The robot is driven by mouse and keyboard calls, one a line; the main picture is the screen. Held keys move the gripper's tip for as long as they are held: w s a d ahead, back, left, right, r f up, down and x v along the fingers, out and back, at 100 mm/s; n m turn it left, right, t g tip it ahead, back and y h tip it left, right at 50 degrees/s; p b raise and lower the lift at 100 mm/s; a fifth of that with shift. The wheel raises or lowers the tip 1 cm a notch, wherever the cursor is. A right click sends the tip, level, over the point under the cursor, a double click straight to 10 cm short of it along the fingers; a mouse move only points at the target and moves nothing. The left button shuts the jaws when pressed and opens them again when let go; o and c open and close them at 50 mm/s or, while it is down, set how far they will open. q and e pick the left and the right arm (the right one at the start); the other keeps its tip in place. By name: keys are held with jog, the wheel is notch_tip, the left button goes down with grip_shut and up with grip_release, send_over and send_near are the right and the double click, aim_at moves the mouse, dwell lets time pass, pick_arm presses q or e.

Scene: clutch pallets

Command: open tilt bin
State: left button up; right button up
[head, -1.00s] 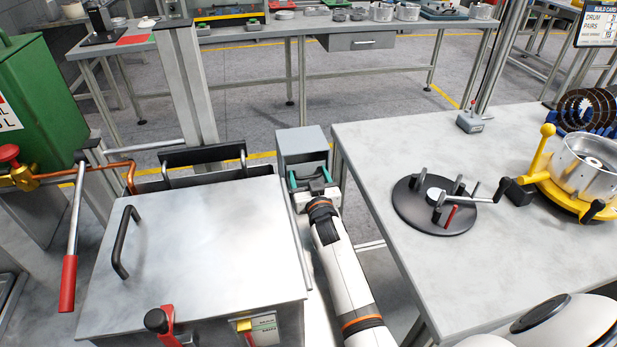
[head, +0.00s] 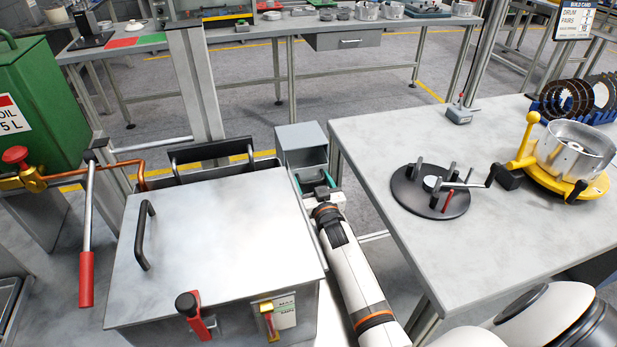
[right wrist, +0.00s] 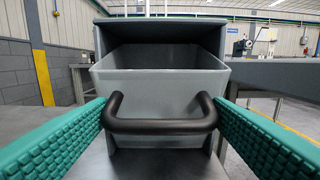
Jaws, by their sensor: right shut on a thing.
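The tilt bin is a grey housing (head: 300,136) between the metal cabinet and the right table. In the right wrist view its light grey tray (right wrist: 160,78) leans out of the dark housing, and its open top and empty-looking inside show. A black bar handle (right wrist: 160,126) is on the tray's front. My right gripper (head: 315,187) is at the front of the bin. In the right wrist view its teal fingers (right wrist: 160,130) are on both sides of the handle, shut on it. My left gripper is not in view.
A metal cabinet lid (head: 215,235) with a black handle is close on the left. The right table (head: 370,145) carries a black round fixture (head: 430,192) and a yellow stand (head: 570,185) with a metal drum. A red-handled lever (head: 87,275) stands at far left.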

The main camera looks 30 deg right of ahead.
jog(key=shift+s+a+f, duration=0.15)
jog(key=shift+s+f, duration=0.35)
jog(key=shift+f, duration=0.35)
jog(key=shift+s+a+f, duration=0.1)
jog(key=shift+s+f, duration=0.35)
jog(key=shift+f, duration=0.35)
jog(key=o, duration=1.1)
jog(key=shift+o, duration=0.9)
jog(key=shift+w, duration=0.3)
jog(key=shift+s+r, duration=0.1)
jog(key=shift+r, duration=0.05)
jog(key=shift+s, duration=0.25)
jog(key=v, duration=1.1)
jog(key=shift+s+a, duration=0.1)
jog(key=shift+s, duration=0.05)
